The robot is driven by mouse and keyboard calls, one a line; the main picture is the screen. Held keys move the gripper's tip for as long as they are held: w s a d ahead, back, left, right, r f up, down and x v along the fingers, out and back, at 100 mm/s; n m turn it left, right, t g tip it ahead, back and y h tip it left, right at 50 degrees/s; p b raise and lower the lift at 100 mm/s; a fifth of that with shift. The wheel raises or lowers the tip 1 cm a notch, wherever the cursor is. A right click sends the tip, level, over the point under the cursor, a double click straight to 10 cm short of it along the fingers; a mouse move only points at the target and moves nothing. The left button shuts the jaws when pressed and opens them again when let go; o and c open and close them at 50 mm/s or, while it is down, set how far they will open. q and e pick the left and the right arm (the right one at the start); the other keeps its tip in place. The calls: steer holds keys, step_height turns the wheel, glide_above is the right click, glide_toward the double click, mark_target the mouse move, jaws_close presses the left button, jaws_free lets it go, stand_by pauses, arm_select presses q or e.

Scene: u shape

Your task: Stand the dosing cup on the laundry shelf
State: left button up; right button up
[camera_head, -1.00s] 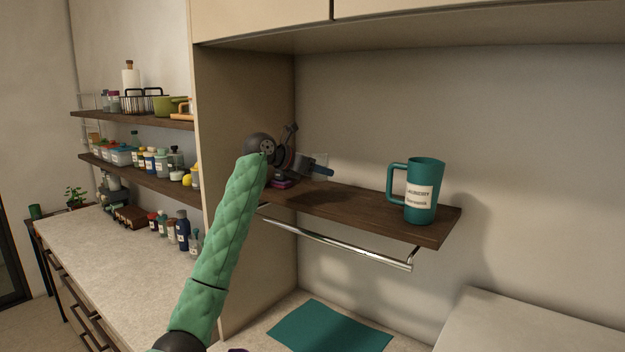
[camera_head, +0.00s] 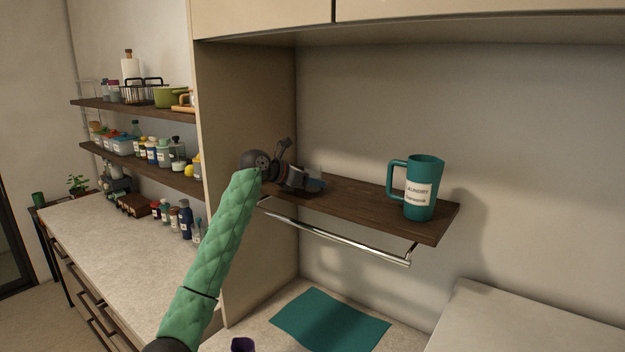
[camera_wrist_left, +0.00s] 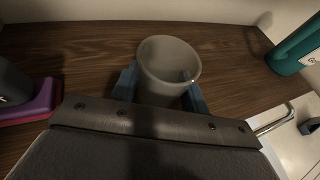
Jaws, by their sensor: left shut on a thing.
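The dosing cup, a pale translucent cup (camera_wrist_left: 168,68), is upright between the blue fingers of my left gripper (camera_wrist_left: 160,88) in the left wrist view. In the head view its top (camera_head: 315,173) shows just above my left gripper (camera_head: 316,185), which is shut on it. The cup is over the left part of the dark wooden laundry shelf (camera_head: 360,200). I cannot tell whether its base touches the wood, as the gripper hides it. My right gripper is not in view.
A teal labelled mug (camera_head: 421,190) stands on the shelf's right part. A magenta and grey object (camera_wrist_left: 42,105) is left of the cup in the wrist view. A metal rail (camera_head: 340,244) runs below the shelf. Bare wood lies between cup and mug.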

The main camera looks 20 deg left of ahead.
arm_select(q)
steer(key=shift+f, duration=0.1)
steer(key=o, duration=1)
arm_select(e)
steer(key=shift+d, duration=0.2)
arm_select(q)
steer(key=shift+s+a+b, duration=0.2)
steer(key=shift+b, duration=0.1)
steer(key=b+v, duration=0.3)
steer(key=v, duration=0.2)
steer(key=shift+a+b, duration=0.15)
steer(key=shift+b, duration=0.15)
steer(key=shift+r+b+v, duration=0.2)
steer(key=shift+b+v, duration=0.5)
steer(key=shift+v, duration=0.9)
steer(key=shift+r+b+v, duration=0.15)
steer(key=shift+b+v, duration=0.55)
steer(key=shift+v, duration=0.9)
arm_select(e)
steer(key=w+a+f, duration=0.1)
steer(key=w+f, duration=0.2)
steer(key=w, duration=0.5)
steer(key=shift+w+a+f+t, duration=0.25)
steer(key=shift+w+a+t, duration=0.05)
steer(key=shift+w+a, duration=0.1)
